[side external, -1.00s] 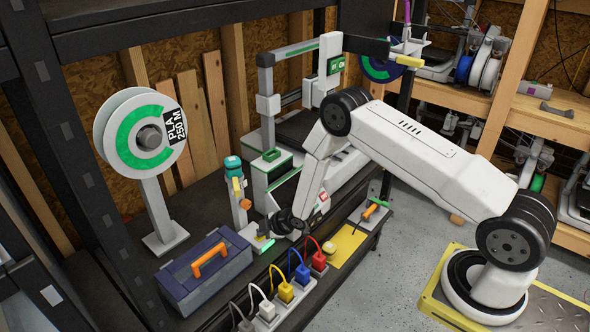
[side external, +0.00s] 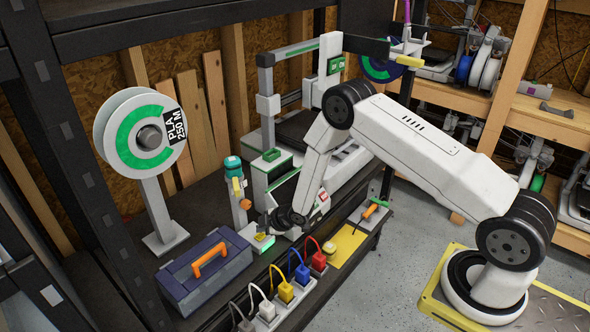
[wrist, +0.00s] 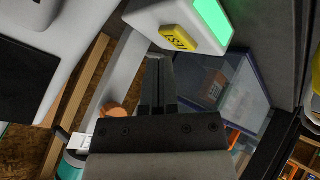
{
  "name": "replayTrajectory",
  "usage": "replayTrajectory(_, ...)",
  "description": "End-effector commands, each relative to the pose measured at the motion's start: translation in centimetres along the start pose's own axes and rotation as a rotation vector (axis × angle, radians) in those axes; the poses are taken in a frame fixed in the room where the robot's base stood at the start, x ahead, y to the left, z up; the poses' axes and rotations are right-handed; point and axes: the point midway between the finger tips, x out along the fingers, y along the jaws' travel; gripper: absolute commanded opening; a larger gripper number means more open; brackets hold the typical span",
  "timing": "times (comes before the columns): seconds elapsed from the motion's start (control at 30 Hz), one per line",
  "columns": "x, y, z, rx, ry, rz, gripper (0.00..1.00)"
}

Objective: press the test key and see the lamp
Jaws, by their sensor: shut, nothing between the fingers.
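The small white test box (side external: 253,231) sits on the bench between the printer and the toolbox; my gripper partly covers it in the side view. In the wrist view the white box (wrist: 160,14) shows a yellow key (wrist: 178,38) with TEST lettering and a lamp (wrist: 212,18) glowing bright green. The lamp (side external: 264,243) is also green in the side view. My gripper (side external: 262,224) is shut and empty, just above the box. In the wrist view its fingertips (wrist: 158,60) are close to the key but appear apart from it.
A blue toolbox (side external: 205,278) with an orange handle stands left of the box. Plugs and cables on a power strip (side external: 268,322) line the front edge. A teal-capped bottle (side external: 236,185) and the printer (side external: 262,180) stand behind. A spool stand (side external: 158,205) is at left.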

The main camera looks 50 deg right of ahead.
Motion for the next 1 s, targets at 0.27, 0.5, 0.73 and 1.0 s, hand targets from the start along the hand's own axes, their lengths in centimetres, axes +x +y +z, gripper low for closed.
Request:
replayTrajectory(0.27, -0.7, 0.6, -0.6, 0.0, 0.0, 0.001, 0.0)
replayTrajectory(0.5, -1.9, 1.4, -1.4, 0.0, 0.001, 0.001, 0.0)
replayTrajectory(0.73, -3.0, 2.2, -2.2, -0.001, 0.001, 0.001, 0.0)
replayTrajectory(1.0, -3.5, 2.5, -2.5, 0.0, -0.001, -0.001, 0.0)
